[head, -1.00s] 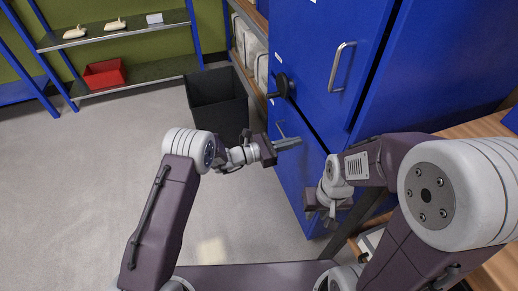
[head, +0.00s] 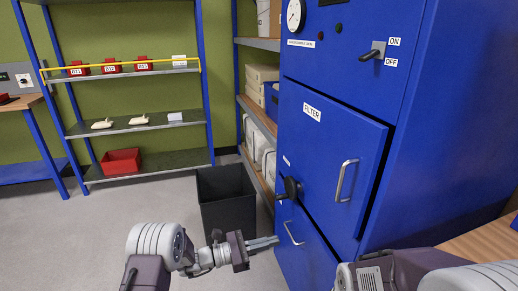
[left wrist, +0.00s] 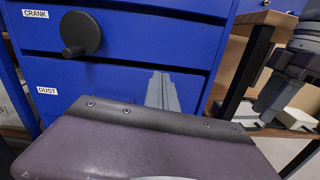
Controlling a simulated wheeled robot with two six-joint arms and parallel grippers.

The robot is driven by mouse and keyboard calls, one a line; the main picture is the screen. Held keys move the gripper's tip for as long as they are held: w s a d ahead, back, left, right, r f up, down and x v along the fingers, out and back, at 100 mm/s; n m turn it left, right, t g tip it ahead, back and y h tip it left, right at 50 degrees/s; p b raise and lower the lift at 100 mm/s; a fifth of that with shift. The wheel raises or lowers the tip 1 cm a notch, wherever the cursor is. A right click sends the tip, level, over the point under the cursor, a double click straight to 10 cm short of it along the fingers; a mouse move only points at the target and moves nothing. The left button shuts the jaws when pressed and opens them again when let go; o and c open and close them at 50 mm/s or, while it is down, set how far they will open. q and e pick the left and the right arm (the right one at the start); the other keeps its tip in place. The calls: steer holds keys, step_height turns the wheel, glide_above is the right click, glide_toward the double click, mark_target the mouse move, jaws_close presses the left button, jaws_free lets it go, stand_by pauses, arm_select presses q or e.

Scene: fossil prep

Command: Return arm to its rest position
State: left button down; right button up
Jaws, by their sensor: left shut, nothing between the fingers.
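My left gripper (head: 264,244) is shut and empty. Its fingers point right, close to the lower drawer front of the blue cabinet (head: 330,135); I cannot tell if they touch it. In the left wrist view its fingertips (left wrist: 163,92) stand before the drawer marked DUST, below the black crank knob (left wrist: 81,34). The knob also shows in the head view (head: 291,188). My right arm enters at the lower right of the head view, with its gripper out of frame. Part of my right gripper (left wrist: 273,96) seems to show at the right of the left wrist view, too unclear to judge its jaws.
A black bin (head: 228,205) stands on the floor left of the cabinet. The FILTER door (head: 330,150) has a metal handle (head: 346,180). A shelf rack at the back holds red bins and a red tray (head: 121,161). Floor at the left is open.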

arm_select(q)
steer(key=s+d+r+m+g+y, duration=0.1)
steer(key=s+r+m+g+y, duration=0.1)
steer(key=s+r+m+g, duration=0.45)
steer(key=s+a+f+m+y, duration=0.2)
steer(key=s+a+y, duration=0.1)
steer(key=s, duration=0.3)
steer(key=s+a+f+m+y, duration=0.1)
steer(key=s+a+m+y, duration=0.15)
steer(key=s, duration=0.45)
steer(key=s+a+f+m+t+y, duration=0.15)
steer(key=a+f+m+y, duration=0.3)
steer(key=a, duration=0.45)
steer(key=s+a+f+m+t+y, duration=0.1)
steer(key=s+a+f+m+y, duration=0.25)
steer(key=a+y, duration=0.4)
step_height(320, 180, up, 28)
steer(key=w+a+h+p, duration=0.1)
steer(key=h+p, duration=0.1)
steer(key=p, duration=2.6)
steer(key=shift+w+f+m, duration=0.15)
steer(key=shift+w+m, duration=0.2)
steer(key=shift+m, duration=0.05)
steer(key=shift+a+f, duration=0.1)
